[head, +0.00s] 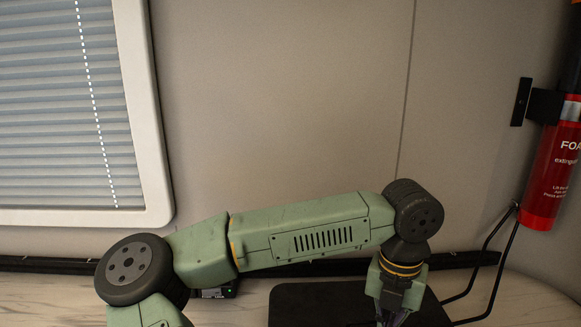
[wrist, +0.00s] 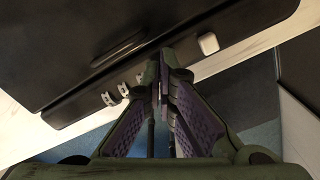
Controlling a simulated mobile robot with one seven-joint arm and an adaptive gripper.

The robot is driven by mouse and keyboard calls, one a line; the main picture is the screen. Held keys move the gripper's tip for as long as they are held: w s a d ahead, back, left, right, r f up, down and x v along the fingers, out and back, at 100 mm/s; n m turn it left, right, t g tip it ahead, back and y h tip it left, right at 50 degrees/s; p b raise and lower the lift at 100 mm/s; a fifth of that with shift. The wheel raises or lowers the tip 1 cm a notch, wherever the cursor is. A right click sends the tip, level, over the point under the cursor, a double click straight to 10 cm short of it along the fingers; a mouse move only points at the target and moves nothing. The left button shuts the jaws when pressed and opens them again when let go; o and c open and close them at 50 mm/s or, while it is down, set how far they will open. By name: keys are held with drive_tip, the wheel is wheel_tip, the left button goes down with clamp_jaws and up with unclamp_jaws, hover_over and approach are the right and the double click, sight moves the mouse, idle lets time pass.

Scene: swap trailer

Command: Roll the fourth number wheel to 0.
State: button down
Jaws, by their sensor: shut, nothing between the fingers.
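In the wrist view a black case (wrist: 60,45) fills the upper left. Along its front edge sit small pale number wheels; three show, at the left (wrist: 108,99), middle (wrist: 123,89) and, partly covered, right (wrist: 140,78). Their digits cannot be read. A fourth wheel cannot be made out; my fingers cover the edge just right of the third. My gripper (wrist: 163,72) is shut and empty, its fingertips at or just in front of that edge; touching cannot be told. In the head view the case (head: 300,305) lies flat, and my gripper (head: 388,318) is at its front, cut off by the frame.
A white rounded button (wrist: 208,44) sits on the case's front edge, right of my fingers. A dark slot-like handle (wrist: 118,48) marks the case. A wire stand (head: 490,265) and red fire extinguisher (head: 555,160) are at the right. A small device with a green light (head: 218,292) is behind my arm.

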drive_tip(key=shift+r+p, duration=1.35)
drive_tip(key=shift+r, duration=1.2)
drive_tip(key=shift+s+d+f, duration=0.1)
